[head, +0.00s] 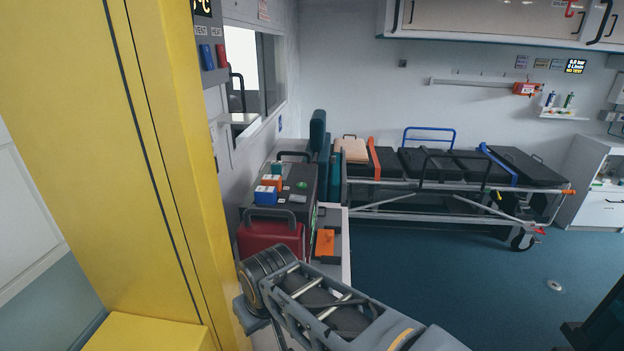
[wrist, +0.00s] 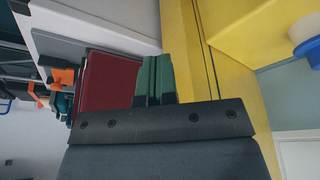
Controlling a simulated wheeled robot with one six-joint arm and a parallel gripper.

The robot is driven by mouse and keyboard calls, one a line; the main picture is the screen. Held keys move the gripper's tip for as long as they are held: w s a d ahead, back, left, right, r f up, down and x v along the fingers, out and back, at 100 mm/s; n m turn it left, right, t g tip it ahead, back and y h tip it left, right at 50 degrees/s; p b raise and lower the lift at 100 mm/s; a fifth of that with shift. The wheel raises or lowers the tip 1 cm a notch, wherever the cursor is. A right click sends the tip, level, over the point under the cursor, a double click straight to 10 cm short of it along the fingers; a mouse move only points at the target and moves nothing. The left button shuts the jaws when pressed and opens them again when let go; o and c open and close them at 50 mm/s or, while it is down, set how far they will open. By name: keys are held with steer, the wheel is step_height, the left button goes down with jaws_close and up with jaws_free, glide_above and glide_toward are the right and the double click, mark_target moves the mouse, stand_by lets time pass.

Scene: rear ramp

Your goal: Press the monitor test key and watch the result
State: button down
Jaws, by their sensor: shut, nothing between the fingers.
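A dark grey box (head: 309,184) with a small green spot on its top stands on the left counter. It may be the monitor, but I cannot make out a test key on it. A small display (head: 575,68) on the far right wall shows yellow and white text that appears to end in "NO TEST". My gripper (wrist: 153,60) shows in the wrist view with its green fingers together and empty. It is beside the red case (wrist: 105,90), with the yellow pillar close on the other side. In the head view the fingertips are not visible.
The red case (head: 270,236) stands at the counter's near end, with blue and orange boxes (head: 271,187) behind it. A yellow pillar (head: 165,140) stands close on the left. A stretcher (head: 450,167) lies along the back. The blue floor (head: 430,260) in the middle is clear.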

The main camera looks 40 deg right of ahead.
steer(key=w+d+r+m+t+p, duration=0.1)
steer(key=w+d+r+m, duration=0.1)
steer(key=w+d+r, duration=0.2)
steer(key=w+d+r+m+p, duration=0.2)
steer(key=w+d+r, duration=0.1)
steer(key=w+r, duration=0.2)
steer(key=w+d+r+m+t+p, duration=0.1)
steer(key=w+d+r+m+p, duration=0.1)
steer(key=w+d+r, duration=0.2)
steer(key=shift+w+d+r+t, duration=0.15)
steer(key=shift+w+d, duration=0.05)
steer(key=shift+w, duration=0.75)
steer(key=shift+w+d+r+t, duration=0.1)
steer(key=shift+w+d+t, duration=0.05)
steer(key=shift+w, duration=0.8)
steer(key=w+d+r+m+t+p, duration=0.25)
steer(key=w+d+r, duration=0.3)
steer(key=d, duration=0.35)
step_height(320, 180, up, 2)
steer(key=m+h+p, duration=0.1)
steer(key=m+p, duration=0.1)
glide_above(303, 185)
steer(key=shift+w+d, duration=0.1)
steer(key=shift+d, duration=0.05)
steer(key=shift+f+b, duration=0.1)
steer(key=shift+b, duration=0.2)
step_height(303, 185, down, 9)
steer(key=b, duration=0.7)
steer(key=shift+r, duration=0.2)
